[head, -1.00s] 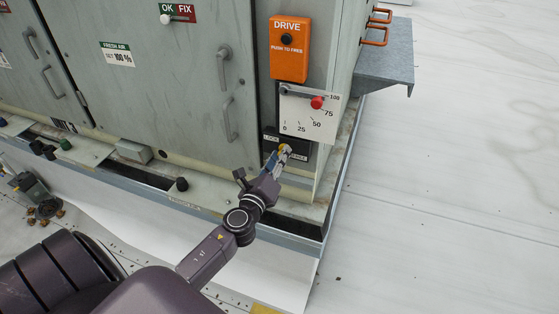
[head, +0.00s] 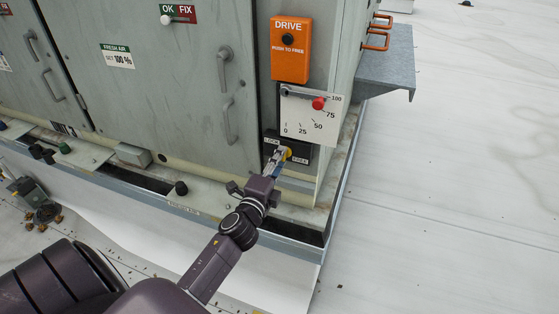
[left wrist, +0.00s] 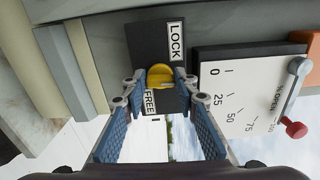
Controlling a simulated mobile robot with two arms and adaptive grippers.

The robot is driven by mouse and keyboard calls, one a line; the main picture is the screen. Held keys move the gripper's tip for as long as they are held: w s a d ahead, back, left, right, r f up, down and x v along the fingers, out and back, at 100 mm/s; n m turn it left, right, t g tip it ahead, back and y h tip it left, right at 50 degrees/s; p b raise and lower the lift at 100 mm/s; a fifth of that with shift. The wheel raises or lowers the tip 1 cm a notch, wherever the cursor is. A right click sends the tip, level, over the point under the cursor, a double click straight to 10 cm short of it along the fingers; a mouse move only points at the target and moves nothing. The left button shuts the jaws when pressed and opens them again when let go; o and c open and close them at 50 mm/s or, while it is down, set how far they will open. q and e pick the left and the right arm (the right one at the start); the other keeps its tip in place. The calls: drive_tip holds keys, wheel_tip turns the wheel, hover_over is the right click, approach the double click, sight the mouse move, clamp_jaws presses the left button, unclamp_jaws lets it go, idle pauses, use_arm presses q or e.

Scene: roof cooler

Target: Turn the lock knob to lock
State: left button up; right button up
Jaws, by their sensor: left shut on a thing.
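The yellow lock knob (left wrist: 160,77) sits on a black plate (left wrist: 133,45) low on the cabinet's corner panel. The plate carries a white LOCK label (left wrist: 176,40) and a white FREE label (left wrist: 150,102). In the head view the knob (head: 287,153) shows just past my fingertips, with LOCK to its upper left and FREE to its lower right. My left gripper (head: 279,158) is shut on the knob; in the left wrist view its blue-padded fingers (left wrist: 160,80) lie on both sides of it. I cannot tell exactly where the knob points. My right gripper is not in view.
Above the knob are a white 0–100 dial plate (head: 300,118) with a red-tipped lever (head: 318,104) and an orange DRIVE box (head: 290,50). Cabinet door handles (head: 228,120) are to the left. A metal ledge (head: 388,62) juts out right. The pale roof at right is mostly clear.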

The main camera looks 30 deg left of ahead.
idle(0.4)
use_arm(q)
drive_tip(key=o, duration=1.2)
drive_tip(key=shift+c, duration=0.2)
drive_tip(key=shift+s, duration=0.1)
drive_tip(key=v, duration=1.2)
